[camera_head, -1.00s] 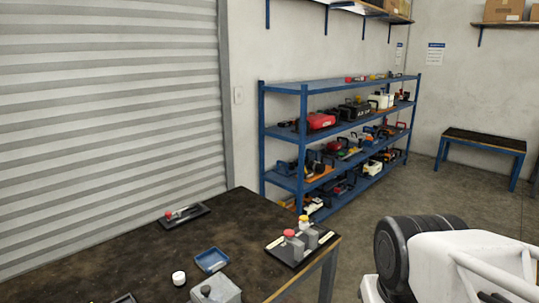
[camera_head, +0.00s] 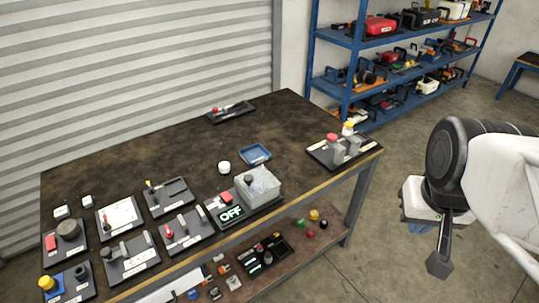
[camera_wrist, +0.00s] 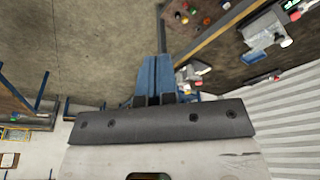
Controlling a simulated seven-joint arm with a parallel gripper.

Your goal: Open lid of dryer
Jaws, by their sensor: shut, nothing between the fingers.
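I take the dryer to be the device with a grey, partly translucent box (camera_head: 262,187) and a green-lit OFF display (camera_head: 231,213) on a dark base, near the table's front edge in the head view. A dark knob (camera_head: 249,180) stands on top of the box, and its lid looks closed. A red button lies beside the display. My gripper (camera_head: 440,266) hangs at the right, off the table over the floor, well apart from the dryer. It is shut and empty. In the wrist view the gripper (camera_wrist: 154,70) points over the floor beside the table.
The dark workbench (camera_head: 110,180) holds several switch and lever panels at the left, a blue tray (camera_head: 255,153) behind the dryer and a two-post panel (camera_head: 342,149) at the right corner. A lower shelf (camera_head: 290,262) holds small parts. Blue shelving (camera_head: 346,75) stands behind.

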